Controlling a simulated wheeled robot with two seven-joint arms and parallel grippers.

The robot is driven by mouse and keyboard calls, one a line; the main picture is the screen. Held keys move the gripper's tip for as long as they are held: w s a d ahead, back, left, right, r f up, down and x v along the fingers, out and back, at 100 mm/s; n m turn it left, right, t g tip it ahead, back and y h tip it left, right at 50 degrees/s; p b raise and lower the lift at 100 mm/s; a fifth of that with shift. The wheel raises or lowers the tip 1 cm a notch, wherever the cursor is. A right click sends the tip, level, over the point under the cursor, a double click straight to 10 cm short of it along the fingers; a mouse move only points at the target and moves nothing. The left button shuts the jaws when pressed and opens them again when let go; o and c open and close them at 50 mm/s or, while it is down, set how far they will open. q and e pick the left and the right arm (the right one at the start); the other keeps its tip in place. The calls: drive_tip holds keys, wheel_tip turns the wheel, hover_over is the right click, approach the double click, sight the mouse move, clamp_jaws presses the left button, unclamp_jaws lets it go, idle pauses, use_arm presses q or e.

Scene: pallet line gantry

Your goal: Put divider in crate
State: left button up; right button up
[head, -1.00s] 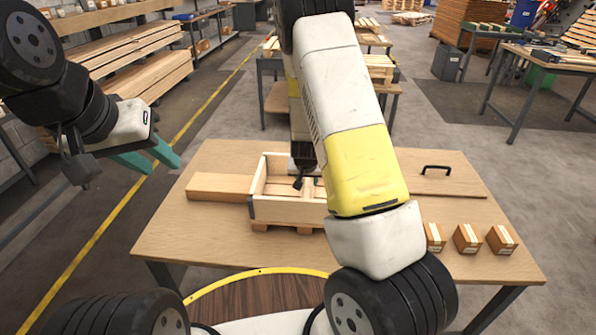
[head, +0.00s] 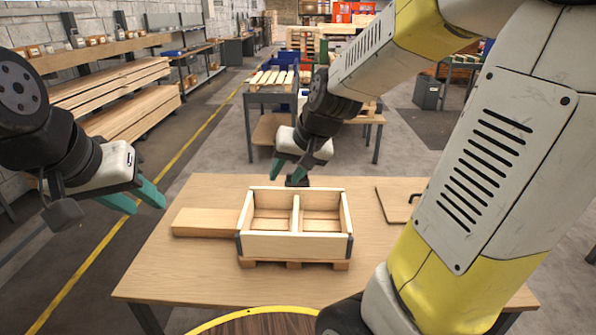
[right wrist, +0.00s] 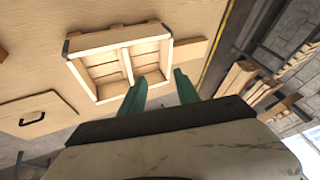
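The open wooden crate (head: 294,246) stands on the table on small feet. The divider (head: 296,213) is upright inside it, across the middle, splitting it into two compartments. Its top edge looks about level with the rim. The crate (right wrist: 88,41) and divider (right wrist: 128,67) also show in the right wrist view. My right gripper (head: 285,176) is open and empty, above and behind the crate's far side; its two teal fingers (right wrist: 160,92) are apart in the right wrist view. My left gripper (head: 136,197) is open and empty, left of the table in the air.
A wooden block (head: 205,222) lies on the table (head: 190,270) left of the crate. A flat lid (head: 396,203) with a black handle lies to the right. My right arm hides the table's right part. The front middle of the table is clear.

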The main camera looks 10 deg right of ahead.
drive_tip(key=s+d+r+n, duration=0.1)
drive_tip(key=s+r, duration=0.2)
drive_tip(key=s, duration=0.4)
drive_tip(key=s+r+n, duration=0.1)
drive_tip(key=s+r, duration=0.3)
drive_tip(key=s, duration=0.3)
drive_tip(key=shift+d+t+h, duration=0.3)
drive_tip(key=shift+d+h, duration=0.1)
